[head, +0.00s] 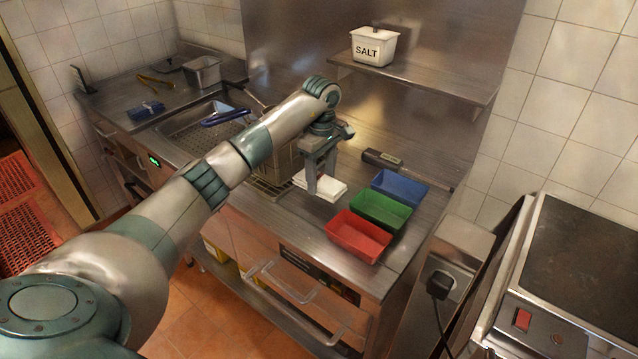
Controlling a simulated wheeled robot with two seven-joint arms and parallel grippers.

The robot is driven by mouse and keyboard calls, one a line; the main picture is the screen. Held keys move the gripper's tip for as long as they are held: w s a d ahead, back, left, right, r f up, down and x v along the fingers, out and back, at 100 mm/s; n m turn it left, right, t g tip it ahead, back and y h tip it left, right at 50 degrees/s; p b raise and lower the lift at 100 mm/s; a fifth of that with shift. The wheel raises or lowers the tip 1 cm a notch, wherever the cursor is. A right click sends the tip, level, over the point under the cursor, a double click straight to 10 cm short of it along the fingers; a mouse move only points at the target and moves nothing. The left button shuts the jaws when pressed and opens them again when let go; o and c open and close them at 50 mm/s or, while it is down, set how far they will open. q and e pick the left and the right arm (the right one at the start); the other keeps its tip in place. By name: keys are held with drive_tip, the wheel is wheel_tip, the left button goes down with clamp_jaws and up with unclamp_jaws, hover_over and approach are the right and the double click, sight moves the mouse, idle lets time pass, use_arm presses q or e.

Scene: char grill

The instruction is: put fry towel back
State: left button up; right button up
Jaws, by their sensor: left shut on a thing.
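The fry towel (330,188) is a folded white cloth at the steel counter, just left of the coloured trays. My left gripper (318,184) reaches down over it from above, with its fingers shut on the towel's left part. The towel is at or very near the counter surface; I cannot tell whether it touches. The arm hides part of the fryer behind it. My right gripper is not in view.
Red (358,236), green (380,211) and blue (400,188) trays stand right of the towel. A fryer basket (284,160) is close on the left. A shelf (430,78) with a salt box (373,47) hangs above. The counter's front edge is near.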

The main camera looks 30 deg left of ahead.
sight(319, 187)
use_arm(q)
drive_tip(key=shift+w+a+f, duration=0.1)
drive_tip(key=shift+a+f, duration=0.15)
drive_tip(key=shift+a, duration=0.15)
drive_tip(key=shift+f, duration=0.1)
drive_tip(key=shift+f+p, duration=0.25)
drive_tip(key=shift+p, duration=0.1)
drive_tip(key=shift+f+p, duration=0.75)
drive_tip(key=shift+f, duration=0.85)
drive_tip(key=shift+f, duration=0.1)
